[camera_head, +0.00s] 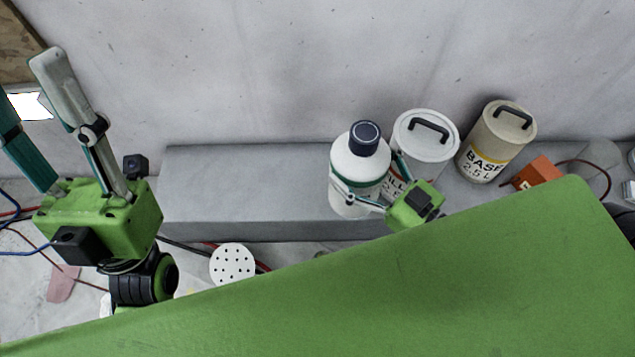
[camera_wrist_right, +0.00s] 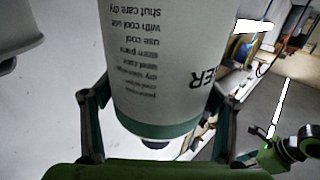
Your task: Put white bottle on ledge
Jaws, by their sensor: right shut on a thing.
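The white bottle (camera_head: 352,165) has a dark blue cap and a green band. It is upright in the head view, over the front part of the grey ledge (camera_head: 245,185); I cannot tell whether its base touches the ledge. My right gripper (camera_head: 370,182) is shut on the bottle, with a finger on each side. In the right wrist view the bottle (camera_wrist_right: 160,60) fills the middle between the fingers and shows printed text. My left gripper (camera_head: 24,85) is at the far left, open and empty, away from the bottle.
A white lidded tin (camera_head: 425,137) stands close behind and right of the bottle. A beige tin (camera_head: 497,143) and an orange box (camera_head: 538,172) are farther right on the ledge. The ledge's left part is clear. A white perforated disc (camera_head: 232,263) and cables lie below.

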